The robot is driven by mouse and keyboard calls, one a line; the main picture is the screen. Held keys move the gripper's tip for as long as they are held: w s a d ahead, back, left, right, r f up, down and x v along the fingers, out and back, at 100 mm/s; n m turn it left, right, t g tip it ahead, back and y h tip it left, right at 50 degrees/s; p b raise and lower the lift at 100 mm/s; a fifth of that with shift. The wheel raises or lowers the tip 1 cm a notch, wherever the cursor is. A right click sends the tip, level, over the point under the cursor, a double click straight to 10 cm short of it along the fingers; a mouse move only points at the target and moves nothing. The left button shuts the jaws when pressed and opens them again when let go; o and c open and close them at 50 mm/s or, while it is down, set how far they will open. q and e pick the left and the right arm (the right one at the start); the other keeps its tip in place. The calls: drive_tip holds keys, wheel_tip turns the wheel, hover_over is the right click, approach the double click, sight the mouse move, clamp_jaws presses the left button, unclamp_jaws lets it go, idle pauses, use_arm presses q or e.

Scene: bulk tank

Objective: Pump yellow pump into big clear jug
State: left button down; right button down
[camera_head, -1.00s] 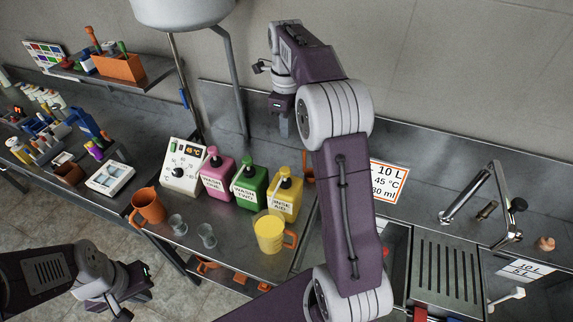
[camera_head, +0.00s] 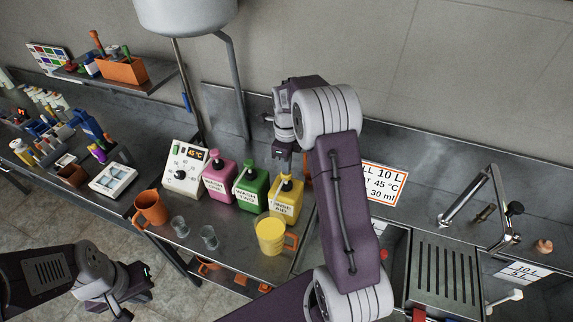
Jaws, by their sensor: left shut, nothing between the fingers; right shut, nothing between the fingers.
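The yellow pump bottle (camera_head: 287,205), labelled RINSE AID, stands upright on the steel bench at the right end of a row of pump bottles. In front of it stands a jug with an orange handle (camera_head: 270,237); it looks filled with yellow, and I cannot tell whether its wall is clear. My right gripper (camera_head: 282,156) is shut and empty, pointing down just above the yellow pump's head; I cannot tell if they touch. My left gripper (camera_head: 143,278) is shut and empty at the lower left, away from the bottles, over the floor.
Pink (camera_head: 219,182) and green (camera_head: 250,188) pump bottles stand left of the yellow one, then a white 45 °C control box (camera_head: 184,168). An orange jug (camera_head: 150,208) and two small clear beakers (camera_head: 180,227) are near the bench's front. A sink grate (camera_head: 446,280) lies right.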

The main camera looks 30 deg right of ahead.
drive_tip(key=shift+f, duration=0.35)
wheel_tip(320, 180, down, 3)
drive_tip(key=shift+r+b, duration=0.15)
drive_tip(key=shift+b, duration=0.6)
drive_tip(key=shift+s+a+r, duration=0.1)
drive_tip(key=shift+s, duration=0.1)
